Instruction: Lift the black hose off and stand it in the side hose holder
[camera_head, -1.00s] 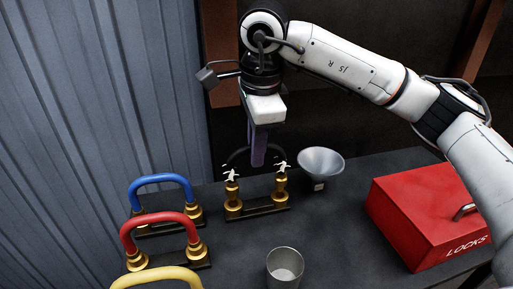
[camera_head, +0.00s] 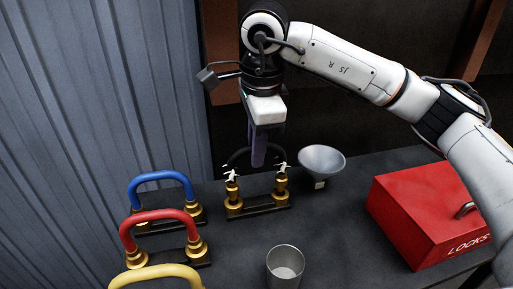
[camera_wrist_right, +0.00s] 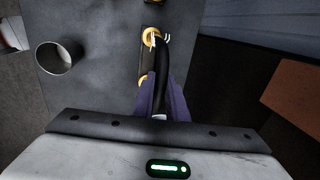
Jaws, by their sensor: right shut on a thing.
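The black hose (camera_head: 236,157) is an arch over two brass fittings on a dark base (camera_head: 262,208). White marks show around its two ends at the brass posts. My right gripper (camera_head: 257,160) reaches down from above with its purple fingers at the top of the arch. It is shut on the black hose, which also shows in the right wrist view (camera_wrist_right: 176,62) running between the fingers (camera_wrist_right: 162,100). I cannot clearly tell whether the hose ends are clear of the posts. My left gripper is not in view.
Blue (camera_head: 160,178), red (camera_head: 158,216) and yellow (camera_head: 155,272) hoses stand in brass holders at the left. A grey funnel (camera_head: 322,158) is right of the black hose. A metal cup (camera_head: 286,268) is in front, and a red box (camera_head: 430,215) at the right. The table middle is bare.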

